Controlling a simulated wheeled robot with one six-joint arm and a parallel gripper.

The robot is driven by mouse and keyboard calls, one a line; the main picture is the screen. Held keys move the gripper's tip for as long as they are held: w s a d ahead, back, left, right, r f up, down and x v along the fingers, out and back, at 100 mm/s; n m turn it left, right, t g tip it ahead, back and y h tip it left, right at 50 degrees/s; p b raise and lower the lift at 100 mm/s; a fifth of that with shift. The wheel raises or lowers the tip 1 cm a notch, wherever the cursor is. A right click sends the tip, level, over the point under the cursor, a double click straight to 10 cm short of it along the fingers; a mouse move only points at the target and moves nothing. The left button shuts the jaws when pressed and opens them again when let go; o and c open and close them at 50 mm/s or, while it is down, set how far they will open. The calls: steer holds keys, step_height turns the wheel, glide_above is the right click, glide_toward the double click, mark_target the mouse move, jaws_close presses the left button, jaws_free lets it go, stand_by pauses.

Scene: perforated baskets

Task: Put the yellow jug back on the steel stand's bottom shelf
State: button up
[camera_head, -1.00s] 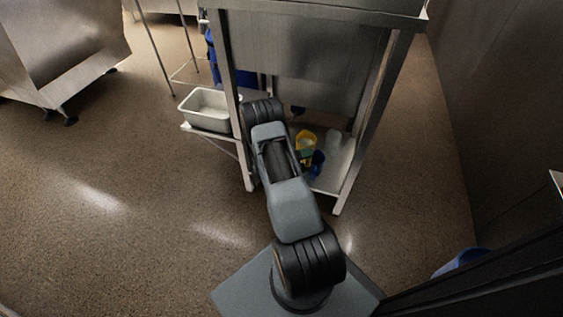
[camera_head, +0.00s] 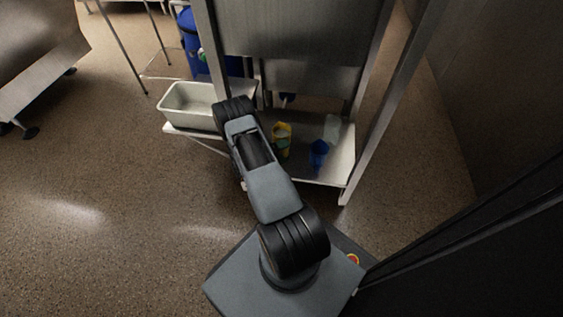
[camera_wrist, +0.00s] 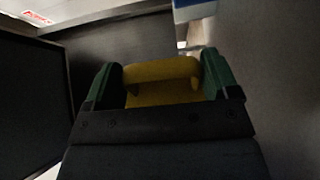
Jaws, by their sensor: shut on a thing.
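The yellow jug (camera_head: 281,129) shows in the head view beside my forearm, over the left part of the steel stand's bottom shelf (camera_head: 338,172). In the wrist view the yellow jug (camera_wrist: 160,80) fills the space between the green-padded fingers of my gripper (camera_wrist: 163,85). My gripper is shut on it. In the head view a bit of green finger (camera_head: 283,143) shows against the jug, and my arm hides most of the gripper. I cannot tell whether the jug touches the shelf.
A blue jug (camera_head: 318,154) stands on the bottom shelf to the right, with a clear container (camera_head: 332,128) behind it. A pale tub (camera_head: 188,106) sits on a low ledge to the left. The stand's front legs (camera_head: 386,106) flank the opening.

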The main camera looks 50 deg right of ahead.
steer(key=shift+f+b, duration=1.45)
steer(key=shift+f, duration=2.05)
steer(key=shift+f, duration=0.15)
steer(key=o, duration=1)
